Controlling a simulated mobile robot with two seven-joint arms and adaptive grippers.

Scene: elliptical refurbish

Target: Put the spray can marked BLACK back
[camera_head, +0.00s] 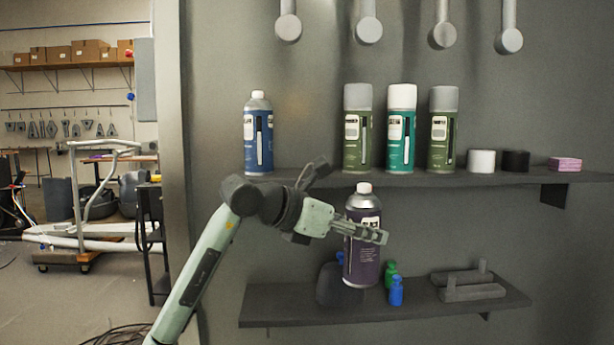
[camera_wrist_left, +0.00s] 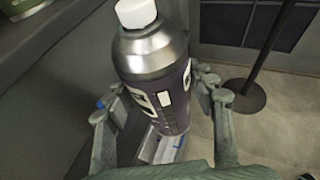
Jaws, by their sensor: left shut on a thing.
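A dark purple spray can (camera_head: 362,262) with a silver shoulder and white cap is held upright in front of the lower shelf, below the upper shelf. My left gripper (camera_head: 372,234) is shut on its body, with fingers on both sides. In the left wrist view the can (camera_wrist_left: 152,75) fills the middle between the fingers. Its label print is too small to read. On the upper shelf (camera_head: 320,179) stand a blue can (camera_head: 258,140), an olive can (camera_head: 357,135), a teal can (camera_head: 401,135) and another olive can (camera_head: 443,135). My right gripper is not in view.
White (camera_head: 481,161), black (camera_head: 515,161) and pink (camera_head: 565,164) items sit at the upper shelf's right. A gap lies between the blue and left olive cans.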

